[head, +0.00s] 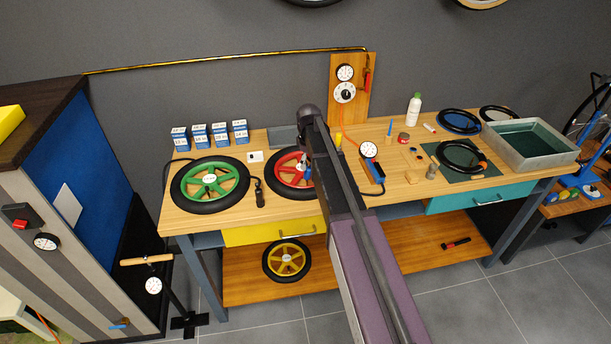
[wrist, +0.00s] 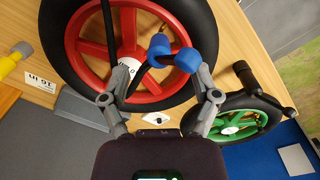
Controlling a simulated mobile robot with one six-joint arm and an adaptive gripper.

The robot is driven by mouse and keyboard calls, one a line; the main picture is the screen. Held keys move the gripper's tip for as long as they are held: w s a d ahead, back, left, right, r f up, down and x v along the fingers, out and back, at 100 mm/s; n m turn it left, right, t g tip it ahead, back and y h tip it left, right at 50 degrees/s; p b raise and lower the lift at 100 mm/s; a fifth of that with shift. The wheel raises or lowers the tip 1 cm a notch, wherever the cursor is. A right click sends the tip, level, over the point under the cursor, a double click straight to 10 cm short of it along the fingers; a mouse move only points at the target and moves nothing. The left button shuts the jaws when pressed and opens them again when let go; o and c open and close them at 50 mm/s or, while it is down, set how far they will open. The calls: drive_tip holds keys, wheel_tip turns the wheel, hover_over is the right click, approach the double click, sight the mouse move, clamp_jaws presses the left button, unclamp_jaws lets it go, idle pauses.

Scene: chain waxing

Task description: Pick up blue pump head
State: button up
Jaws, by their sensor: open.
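The blue pump head (wrist: 187,60) lies over the red wheel in the wrist view, near its hub and spokes. It has two rounded blue ends with a dark part beside them. My gripper (wrist: 168,72) is open, with one finger to each side and below the blue part in the picture; nothing is held. I cannot tell how far above it the fingers are. The red wheel (head: 284,177) lies flat on the workbench, partly behind my arm.
The green wheel (head: 188,197) lies left of the red one, with a black tool (head: 259,191) between them. Several small boxes (head: 200,134) stand at the back left. A yellow piece (wrist: 12,62) shows at the wrist view's left edge. A gauge (head: 369,150) stands right of my arm.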

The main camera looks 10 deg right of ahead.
sight(308, 167)
idle(0.3)
drive_tip(key=f+b, duration=0.3)
drive_tip(key=shift+w+a+f, duration=0.15)
drive_tip(key=shift+w+f, duration=0.05)
drive_tip(key=shift+w, duration=0.1)
drive_tip(key=shift+f+b, duration=0.9)
drive_tip(key=shift+b, duration=0.25)
clamp_jaws()
